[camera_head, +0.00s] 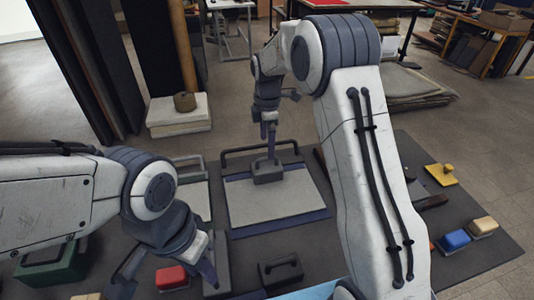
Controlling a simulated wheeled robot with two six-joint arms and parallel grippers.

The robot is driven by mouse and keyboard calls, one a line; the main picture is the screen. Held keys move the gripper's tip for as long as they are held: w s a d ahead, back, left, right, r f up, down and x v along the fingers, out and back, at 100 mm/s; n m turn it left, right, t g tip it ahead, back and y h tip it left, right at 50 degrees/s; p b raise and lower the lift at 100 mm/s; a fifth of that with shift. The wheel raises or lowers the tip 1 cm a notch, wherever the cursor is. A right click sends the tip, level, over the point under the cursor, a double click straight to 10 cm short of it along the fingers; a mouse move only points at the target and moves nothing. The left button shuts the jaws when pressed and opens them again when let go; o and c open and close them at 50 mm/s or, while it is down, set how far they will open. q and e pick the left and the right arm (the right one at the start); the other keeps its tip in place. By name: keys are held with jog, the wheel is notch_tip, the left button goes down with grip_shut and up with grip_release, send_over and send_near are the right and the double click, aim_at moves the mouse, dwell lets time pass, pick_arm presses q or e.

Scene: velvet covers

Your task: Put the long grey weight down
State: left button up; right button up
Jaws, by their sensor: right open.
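A grey weight (267,174) rests on a pale panel (290,204) with a dark blue front edge, near the middle of the picture. My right gripper (269,146) points down right above this weight. Its jaws are open, and its fingertips are close to the weight's top; I cannot tell whether they touch it. My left gripper (165,280) is at the lower left with its fingers spread wide. A long grey piece (217,274) stands or lies beside its right finger, partly hidden. I cannot tell which grey piece is the long weight.
A red block (172,277) lies by my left gripper. A dark block with a handle (280,270) is at the front. A green case (52,266), blue block (454,240), tan block (483,226) and yellow piece (441,175) lie around the dark mat (470,205). My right arm hides much of the right-centre.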

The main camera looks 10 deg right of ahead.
jog(key=shift+r, duration=0.35)
jog(key=s+a+r+m, duration=0.3)
jog(key=s+a, duration=0.3)
jog(key=s, duration=0.3)
jog(key=s+a+r+m, duration=0.25)
jog(key=s+a, duration=0.35)
jog(key=s, duration=0.3)
jog(key=s+d+m+y, duration=0.1)
jog(key=s+m, duration=0.4)
jog(key=s, duration=1.2)
jog(key=shift+s+f, duration=0.2)
jog(key=shift+f, duration=0.15)
